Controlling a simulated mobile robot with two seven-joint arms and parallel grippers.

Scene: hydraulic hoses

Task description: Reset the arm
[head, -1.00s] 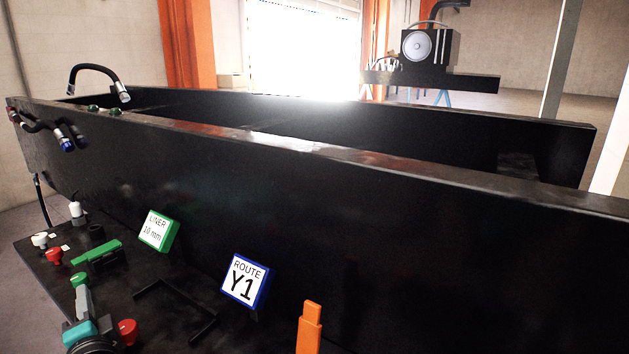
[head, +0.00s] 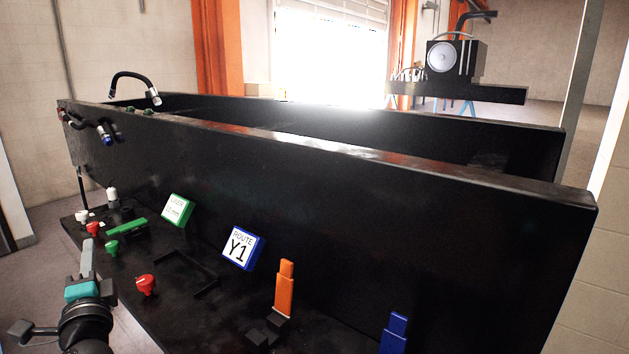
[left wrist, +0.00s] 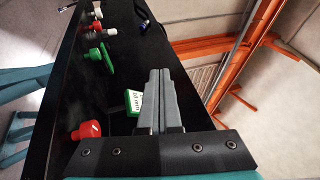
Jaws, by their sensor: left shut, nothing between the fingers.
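My left gripper (head: 87,258) is at the lower left of the head view, in front of the black bench (head: 190,328). In the left wrist view its two grey fingers (left wrist: 160,95) are together with nothing between them. A red knob (head: 147,285) is to the right of the gripper in the head view; it also shows in the left wrist view (left wrist: 87,130). My right gripper is not in view.
The bench holds a green bar (head: 127,227), small knobs, a green sign (head: 177,210), a blue ROUTE Y1 sign (head: 242,248), an orange block (head: 284,290) and a blue block (head: 394,333). A tall black wall (head: 400,240) stands behind, with hoses (head: 132,77) at its left end.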

